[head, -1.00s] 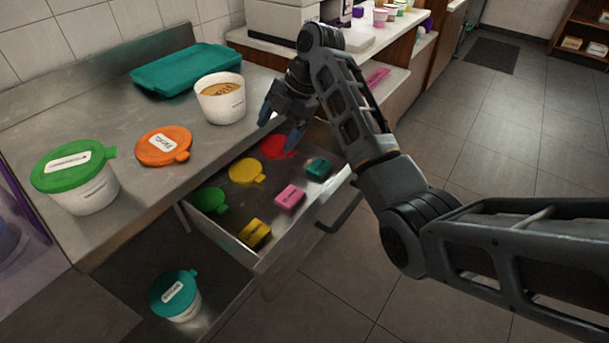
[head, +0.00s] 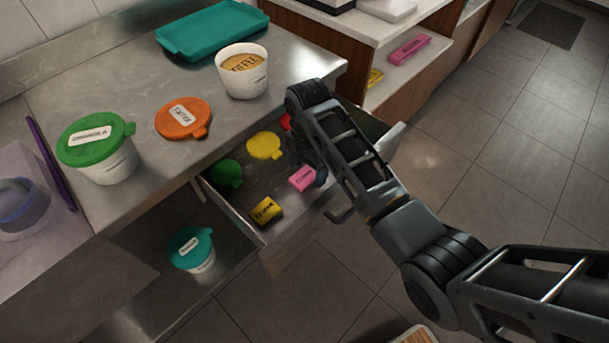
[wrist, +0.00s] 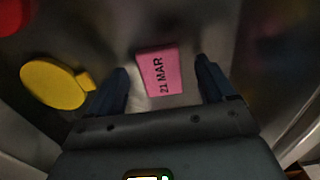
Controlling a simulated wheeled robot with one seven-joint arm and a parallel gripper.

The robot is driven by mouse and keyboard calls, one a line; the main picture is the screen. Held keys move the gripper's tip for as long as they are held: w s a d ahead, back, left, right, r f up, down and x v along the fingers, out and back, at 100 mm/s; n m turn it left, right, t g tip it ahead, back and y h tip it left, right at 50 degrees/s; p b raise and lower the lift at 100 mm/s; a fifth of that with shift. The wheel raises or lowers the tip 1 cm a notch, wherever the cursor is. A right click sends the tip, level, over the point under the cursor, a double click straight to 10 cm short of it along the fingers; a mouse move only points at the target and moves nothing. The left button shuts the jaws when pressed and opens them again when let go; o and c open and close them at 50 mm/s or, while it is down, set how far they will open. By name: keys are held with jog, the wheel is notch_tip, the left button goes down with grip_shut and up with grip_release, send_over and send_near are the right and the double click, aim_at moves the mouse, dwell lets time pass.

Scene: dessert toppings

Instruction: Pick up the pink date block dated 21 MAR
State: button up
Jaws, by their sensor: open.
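The pink date block (head: 302,179) lies flat in the open drawer (head: 318,208). In the wrist view the pink block (wrist: 160,72) reads "21 MAR". My gripper (wrist: 163,80) is open, with one dark finger to each side of the block; I see no contact, and cannot tell how far above the drawer floor the fingertips are. In the head view the gripper is mostly hidden behind my arm, just right of the pink block.
A yellow date block (head: 266,211) lies near the drawer front. Green (head: 227,173), yellow (head: 264,145) and red (head: 287,122) lids lie behind. The drawer walls stand close around. Tubs and a teal tray (head: 212,30) are on the counter.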

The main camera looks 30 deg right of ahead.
jog(key=shift+f, duration=0.75)
jog(key=shift+c, duration=0.3)
jog(key=c, duration=1.1)
